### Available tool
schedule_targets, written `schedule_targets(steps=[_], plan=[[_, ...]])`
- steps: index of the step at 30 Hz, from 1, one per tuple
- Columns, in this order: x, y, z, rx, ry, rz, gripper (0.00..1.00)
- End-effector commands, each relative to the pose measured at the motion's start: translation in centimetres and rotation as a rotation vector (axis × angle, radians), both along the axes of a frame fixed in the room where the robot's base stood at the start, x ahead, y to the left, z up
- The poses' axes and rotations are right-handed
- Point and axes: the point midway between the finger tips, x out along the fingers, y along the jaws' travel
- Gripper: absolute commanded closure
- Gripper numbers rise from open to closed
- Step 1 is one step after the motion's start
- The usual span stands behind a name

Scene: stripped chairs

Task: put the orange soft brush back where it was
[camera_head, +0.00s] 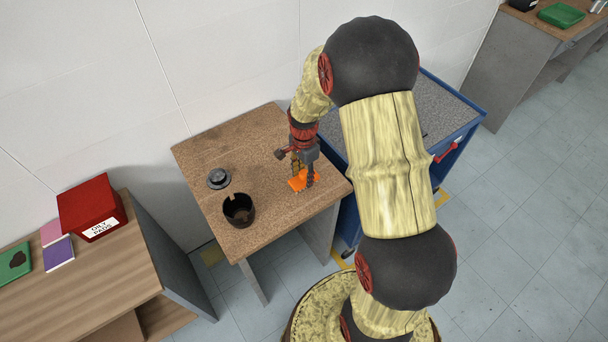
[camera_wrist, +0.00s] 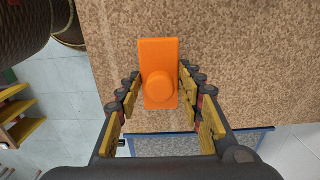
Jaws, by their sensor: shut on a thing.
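The orange soft brush (camera_head: 296,182) is at the right part of the small cork-topped table (camera_head: 240,170). My gripper (camera_head: 303,175) reaches down over it from above. In the wrist view the brush (camera_wrist: 158,52) is an orange block with a round knob, and it sits between the fingers of my gripper (camera_wrist: 159,82), which are shut on it. The speckled brown tabletop (camera_wrist: 240,60) lies below it. I cannot tell whether the brush touches the tabletop or hangs just above it.
A black open cup (camera_head: 239,210) and a dark round lidded piece (camera_head: 218,178) stand on the table's left part. A blue trolley with a grey top (camera_head: 450,105) adjoins on the right. A wooden bench (camera_head: 95,270) with a red box (camera_head: 90,205) stands left.

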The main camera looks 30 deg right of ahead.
Motion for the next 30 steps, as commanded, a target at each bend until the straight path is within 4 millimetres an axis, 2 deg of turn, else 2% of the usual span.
schedule_targets(steps=[2, 3, 11, 23, 26, 30], plan=[[0.0, 0.0, -0.3, 0.0, 0.001, 0.0, 0.9], [0.0, 0.0, -0.2, 0.0, 0.001, 0.0, 0.61], [0.0, 0.0, -0.2, 0.0, 0.001, 0.0, 0.46], [0.0, 0.0, 0.4, 0.0, -0.001, 0.0, 0.44], [0.0, 0.0, 1.7, -0.001, -0.002, 0.0, 0.44], [0.1, 0.0, 4.5, -0.001, -0.004, 0.0, 0.44]])
